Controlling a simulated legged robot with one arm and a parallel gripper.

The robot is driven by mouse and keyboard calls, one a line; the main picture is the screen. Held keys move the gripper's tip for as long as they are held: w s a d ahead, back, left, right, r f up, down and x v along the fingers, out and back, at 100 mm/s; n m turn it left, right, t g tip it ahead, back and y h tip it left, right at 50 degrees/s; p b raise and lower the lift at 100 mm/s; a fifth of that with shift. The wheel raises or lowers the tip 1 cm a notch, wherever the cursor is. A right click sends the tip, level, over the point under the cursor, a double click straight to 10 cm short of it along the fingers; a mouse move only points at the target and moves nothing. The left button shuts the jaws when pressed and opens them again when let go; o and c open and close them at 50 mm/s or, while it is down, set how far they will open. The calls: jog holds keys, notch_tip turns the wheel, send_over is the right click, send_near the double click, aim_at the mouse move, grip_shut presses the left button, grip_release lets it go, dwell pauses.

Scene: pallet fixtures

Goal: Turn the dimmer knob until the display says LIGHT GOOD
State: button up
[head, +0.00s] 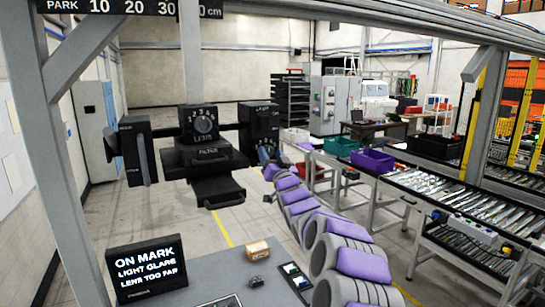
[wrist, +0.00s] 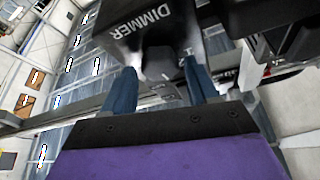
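The display (head: 147,268) at the lower left of the head view reads ON MARK, LIGHT GLARE, LENS TOO FAR. In the wrist view the black dimmer box (wrist: 125,30), labelled DIMMER, is at the top, tilted. Its dark grey knob (wrist: 160,62) with a light pointer mark lies between the blue fingertips of my gripper (wrist: 161,68). The fingers are apart, one on each side of the knob; I cannot tell whether they touch it. In the head view my gripper (head: 267,155) is small, by the black box right of centre.
A black fixture with a numbered LENS dial (head: 204,124) stands left of my gripper, with another black box (head: 133,150) farther left. A conveyor table with a teal bin (head: 340,147) and purple bin (head: 372,160) runs along the right.

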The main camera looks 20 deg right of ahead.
jog(key=shift+w+a, duration=0.1)
jog(key=shift+a, duration=0.35)
jog(key=shift+c, duration=1.4)
jog(key=shift+d+f, duration=0.1)
jog(key=shift+d, duration=0.4)
jog(key=c, duration=0.6)
jog(key=shift+a, duration=0.15)
jog(key=shift+n, duration=0.3)
jog(key=shift+d+n+y, duration=0.2)
jog(key=shift+n+y, duration=0.8)
jog(key=shift+n, duration=0.7)
jog(key=shift+n+y, duration=1.4)
jog(key=shift+n, duration=0.9)
